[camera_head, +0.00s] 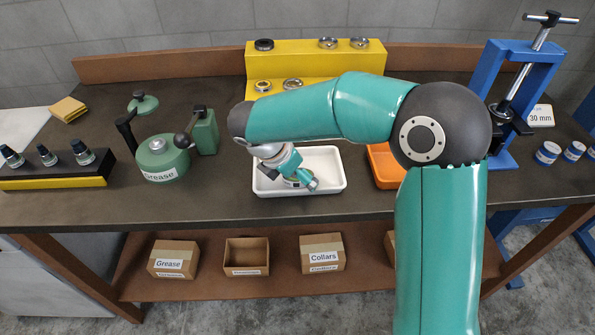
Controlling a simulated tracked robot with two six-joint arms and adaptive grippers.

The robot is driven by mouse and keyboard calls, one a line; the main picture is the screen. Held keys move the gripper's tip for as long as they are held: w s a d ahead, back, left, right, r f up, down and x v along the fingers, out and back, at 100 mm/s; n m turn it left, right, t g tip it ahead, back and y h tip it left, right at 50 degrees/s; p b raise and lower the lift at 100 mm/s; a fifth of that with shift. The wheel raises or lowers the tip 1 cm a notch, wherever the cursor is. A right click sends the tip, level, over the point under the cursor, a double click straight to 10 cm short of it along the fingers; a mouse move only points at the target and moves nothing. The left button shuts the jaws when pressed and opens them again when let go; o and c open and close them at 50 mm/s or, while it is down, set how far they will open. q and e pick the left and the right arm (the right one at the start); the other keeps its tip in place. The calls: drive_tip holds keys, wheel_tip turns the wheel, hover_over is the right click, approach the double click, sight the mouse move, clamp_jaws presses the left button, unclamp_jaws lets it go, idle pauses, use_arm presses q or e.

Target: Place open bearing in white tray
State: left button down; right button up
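The white tray (335,165) lies on the bench top, in the middle. My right arm reaches over the bench, and its gripper (308,182) points down into the tray. A small round metallic part (292,182), perhaps the open bearing, shows at the fingers, low in the tray. The wrist and fingers hide most of it. I cannot tell whether the fingers grip it or whether it touches the tray floor. My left gripper is not in view.
A yellow stepped stand (313,57) with several bearing rings is behind. An orange tray (383,167) is right of the white tray, partly behind my arm. A green grease pot (160,160) stands left, a blue press (500,70) right. Bench is clear front left.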

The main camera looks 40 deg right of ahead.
drive_tip(key=shift+r, duration=0.2)
drive_tip(key=shift+r, duration=0.2)
drive_tip(key=p+v, duration=0.1)
drive_tip(key=v, duration=1.1)
drive_tip(key=shift+r+p, duration=0.35)
drive_tip(key=shift+r, duration=0.1)
